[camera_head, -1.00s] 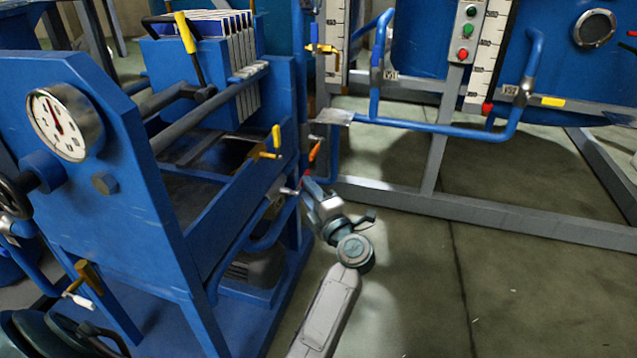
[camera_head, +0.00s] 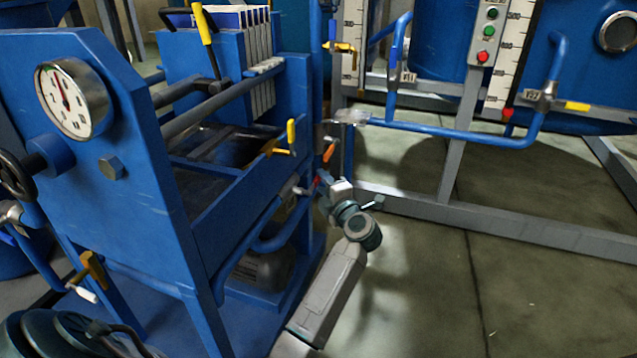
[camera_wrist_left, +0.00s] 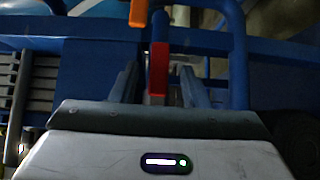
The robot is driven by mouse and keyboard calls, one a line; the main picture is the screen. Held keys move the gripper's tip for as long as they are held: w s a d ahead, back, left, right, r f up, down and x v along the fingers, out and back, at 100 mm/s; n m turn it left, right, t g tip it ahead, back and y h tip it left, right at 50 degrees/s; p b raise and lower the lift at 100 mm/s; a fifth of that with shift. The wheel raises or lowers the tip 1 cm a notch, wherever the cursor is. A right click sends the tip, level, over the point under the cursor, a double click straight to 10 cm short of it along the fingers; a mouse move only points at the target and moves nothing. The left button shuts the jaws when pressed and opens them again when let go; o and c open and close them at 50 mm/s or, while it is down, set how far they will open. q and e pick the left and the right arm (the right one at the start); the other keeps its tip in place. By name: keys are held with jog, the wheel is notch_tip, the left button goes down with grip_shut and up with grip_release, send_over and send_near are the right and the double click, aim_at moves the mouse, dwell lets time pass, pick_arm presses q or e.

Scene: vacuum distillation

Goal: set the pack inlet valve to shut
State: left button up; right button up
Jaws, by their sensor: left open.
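Several small lever valves sit at the right end of the blue press frame. One has a yellow handle (camera_head: 291,131), one an orange handle (camera_head: 329,152) and one a red handle (camera_head: 317,182). I cannot read which is the pack inlet valve. My left gripper (camera_head: 314,187) is at the red handle, below the orange one; its fingers are small and partly hidden in the head view. In the left wrist view the open fingers (camera_wrist_left: 158,88) stand either side of the red handle (camera_wrist_left: 159,68). The orange handle (camera_wrist_left: 138,12) is just beyond. My right gripper is out of view.
The blue press frame (camera_head: 175,215) with a pressure gauge (camera_head: 74,98) fills the left. Blue pipes (camera_head: 450,131) and a grey rack beam (camera_head: 480,226) stand behind on the right. Floor (camera_head: 420,300) at the lower right is clear.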

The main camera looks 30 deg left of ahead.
aim_at(320, 180)
pick_arm(q)
jog(key=b+x, duration=0.1)
jog(key=x, duration=0.2)
jog(key=shift+f, duration=0.1)
jog(key=shift+w+a, duration=0.1)
jog(key=shift+a, duration=0.15)
grip_shut()
